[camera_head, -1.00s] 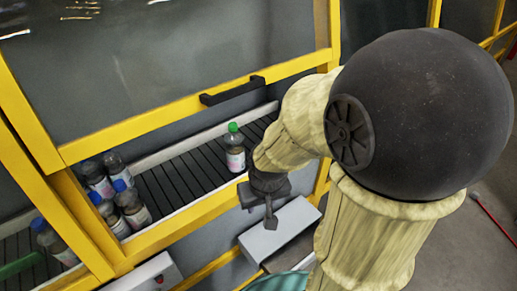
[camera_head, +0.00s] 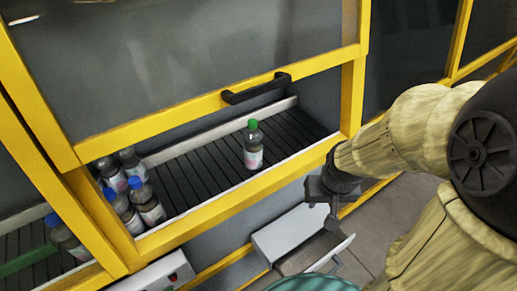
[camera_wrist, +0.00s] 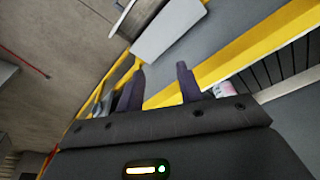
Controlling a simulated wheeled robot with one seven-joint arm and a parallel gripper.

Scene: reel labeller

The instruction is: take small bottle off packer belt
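A small bottle with a green cap (camera_head: 253,155) stands upright and alone on the dark ribbed packer belt (camera_head: 200,178), behind the yellow frame. My gripper (camera_head: 330,212) hangs outside the frame, to the right of the bottle and nearer the camera, clear of it. In the wrist view my gripper's two fingers (camera_wrist: 160,84) are spread with nothing between them. A pale, pinkish piece, perhaps the bottle's label (camera_wrist: 223,89), shows just past the right finger; the rest is hidden behind my gripper body.
Several blue-capped bottles (camera_head: 149,204) crowd the belt's left end. A yellow front rail (camera_head: 235,207) borders the opening, and a raised guard with a black handle (camera_head: 257,89) is above. A grey-white box (camera_head: 290,231) sits below my gripper.

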